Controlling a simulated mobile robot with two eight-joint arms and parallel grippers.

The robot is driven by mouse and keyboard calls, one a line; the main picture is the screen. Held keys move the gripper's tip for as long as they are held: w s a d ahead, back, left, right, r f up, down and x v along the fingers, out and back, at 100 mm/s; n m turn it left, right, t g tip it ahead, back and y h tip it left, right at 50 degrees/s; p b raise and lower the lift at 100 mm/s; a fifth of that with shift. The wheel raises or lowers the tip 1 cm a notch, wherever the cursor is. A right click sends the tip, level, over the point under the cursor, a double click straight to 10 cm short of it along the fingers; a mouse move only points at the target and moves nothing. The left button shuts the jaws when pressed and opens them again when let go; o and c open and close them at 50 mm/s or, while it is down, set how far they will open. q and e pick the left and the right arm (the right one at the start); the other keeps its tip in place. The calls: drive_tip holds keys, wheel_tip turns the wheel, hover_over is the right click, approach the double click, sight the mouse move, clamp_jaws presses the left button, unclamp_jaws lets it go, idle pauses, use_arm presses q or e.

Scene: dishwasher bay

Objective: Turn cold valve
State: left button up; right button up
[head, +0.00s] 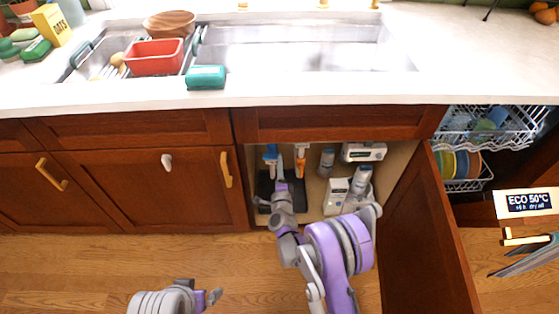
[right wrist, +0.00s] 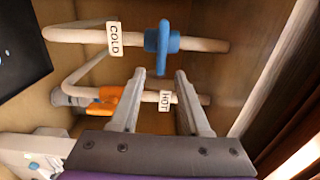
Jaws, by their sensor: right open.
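The blue cold valve (right wrist: 163,45) sits on a pale pipe beside a COLD tag (right wrist: 114,39) in the right wrist view. In the head view the blue valve (head: 270,156) is inside the open under-sink cabinet. My right gripper (right wrist: 160,74) is open, its two fingertips just short of the blue handle, with nothing between them. It also shows in the head view (head: 281,185), inside the cabinet opening. The orange valve (right wrist: 103,101) is on the lower pipe with the HOT tag (right wrist: 165,103).
The open cabinet door (head: 425,235) stands right of my right arm. White units and grey cylinders (head: 327,162) fill the cabinet's right side. A dark panel (right wrist: 20,50) is left of the pipes. The dishwasher rack (head: 490,130) is pulled out at far right.

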use_arm(q)
drive_tip(key=shift+s+r+p, duration=0.1)
drive_tip(key=shift+r+p, duration=0.45)
use_arm(e)
drive_tip(key=s, duration=0.7)
drive_tip(key=shift+s, duration=0.25)
